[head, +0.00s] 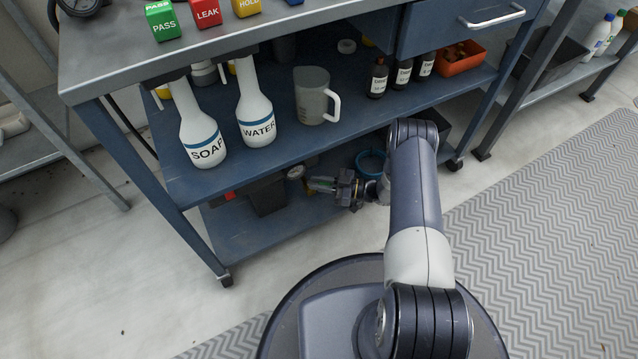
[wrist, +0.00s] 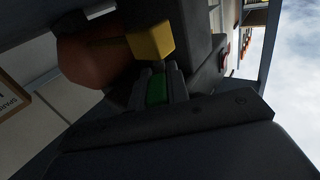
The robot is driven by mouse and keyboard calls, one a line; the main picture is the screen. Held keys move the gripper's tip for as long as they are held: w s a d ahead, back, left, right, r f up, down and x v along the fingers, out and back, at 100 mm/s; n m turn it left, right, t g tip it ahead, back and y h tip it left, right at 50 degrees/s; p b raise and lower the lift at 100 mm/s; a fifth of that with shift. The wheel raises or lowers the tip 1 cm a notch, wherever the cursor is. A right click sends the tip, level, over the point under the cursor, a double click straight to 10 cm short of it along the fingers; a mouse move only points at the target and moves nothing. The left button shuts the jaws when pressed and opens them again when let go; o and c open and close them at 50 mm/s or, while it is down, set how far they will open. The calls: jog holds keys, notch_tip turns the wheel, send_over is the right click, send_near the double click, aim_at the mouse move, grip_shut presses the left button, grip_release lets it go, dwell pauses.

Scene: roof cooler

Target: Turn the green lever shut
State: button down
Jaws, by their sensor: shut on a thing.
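The green lever (wrist: 156,89) shows in the wrist view as a small green piece between my two fingers. My gripper (wrist: 158,82) is shut on it, and the fingers hide most of the lever. In the head view my gripper (head: 318,184) reaches into the lower part of the blue cart, above its bottom shelf. A hint of green shows at its fingers there, but the lever's angle cannot be made out.
A yellow block (wrist: 150,41) and a brownish rounded body (wrist: 88,58) sit close by my fingers. A small round gauge (head: 296,172) is left of my gripper. The cart's middle shelf (head: 350,122) lies above, holding bottles and a measuring jug (head: 312,97).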

dwell(0.3)
jog(key=c, duration=1.4)
grip_release()
jog(key=shift+o, duration=0.2)
jog(key=shift+d, duration=0.1)
jog(key=p+v, duration=0.2)
jog(key=v, duration=0.8)
jog(key=shift+s+d, duration=0.1)
jog(key=shift+d, duration=0.2)
